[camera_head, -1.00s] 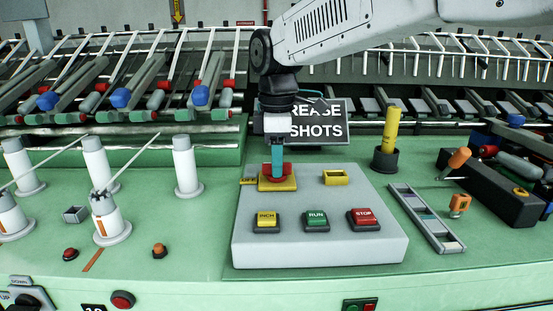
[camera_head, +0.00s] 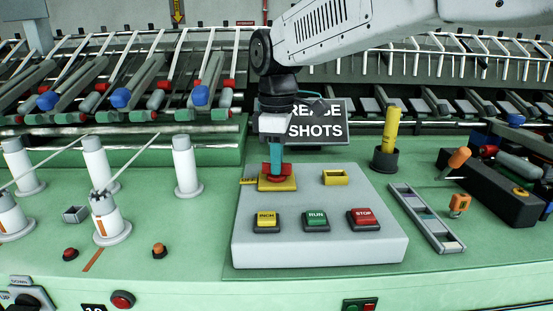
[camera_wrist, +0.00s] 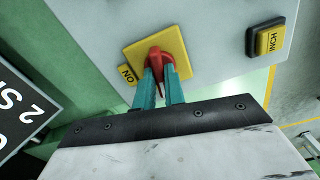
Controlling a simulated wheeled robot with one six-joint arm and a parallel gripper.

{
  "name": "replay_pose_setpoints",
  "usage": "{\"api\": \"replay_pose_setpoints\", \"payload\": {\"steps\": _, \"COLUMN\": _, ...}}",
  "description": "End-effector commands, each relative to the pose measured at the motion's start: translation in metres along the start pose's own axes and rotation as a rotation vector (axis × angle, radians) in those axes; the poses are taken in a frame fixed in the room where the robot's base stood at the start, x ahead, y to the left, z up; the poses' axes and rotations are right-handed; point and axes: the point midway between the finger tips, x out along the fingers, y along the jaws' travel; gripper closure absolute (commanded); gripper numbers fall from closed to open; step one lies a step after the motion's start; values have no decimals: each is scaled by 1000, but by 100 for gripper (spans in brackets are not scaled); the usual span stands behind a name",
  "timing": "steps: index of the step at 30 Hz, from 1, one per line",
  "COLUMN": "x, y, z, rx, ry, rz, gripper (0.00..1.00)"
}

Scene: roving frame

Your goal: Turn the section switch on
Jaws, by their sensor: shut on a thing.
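The section switch is a red rotary knob (camera_head: 270,170) on a square yellow plate (camera_head: 291,184), at the back left of the grey control box (camera_head: 319,252). It also shows in the wrist view as a red knob (camera_wrist: 155,54) on the yellow plate (camera_wrist: 180,42). In the wrist view my gripper (camera_wrist: 160,78) has one finger on each side of the red handle. The fingers partly hide the knob.
The box also carries a yellow INCH button (camera_head: 266,219), a green RUN button (camera_head: 316,218), a red STOP button (camera_head: 364,217) and an empty-looking yellow frame (camera_head: 335,178). A GREASE SHOTS sign (camera_head: 325,122) stands close behind my gripper. White posts (camera_head: 187,165) stand to the left.

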Motion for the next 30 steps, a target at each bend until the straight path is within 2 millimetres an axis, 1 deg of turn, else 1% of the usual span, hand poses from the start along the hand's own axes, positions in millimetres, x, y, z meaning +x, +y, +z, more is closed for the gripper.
{"api": "replay_pose_setpoints", "payload": {"steps": 30, "x": -1, "y": 0, "z": 0, "rx": 954, "ry": 2, "rz": 1, "gripper": 100}}
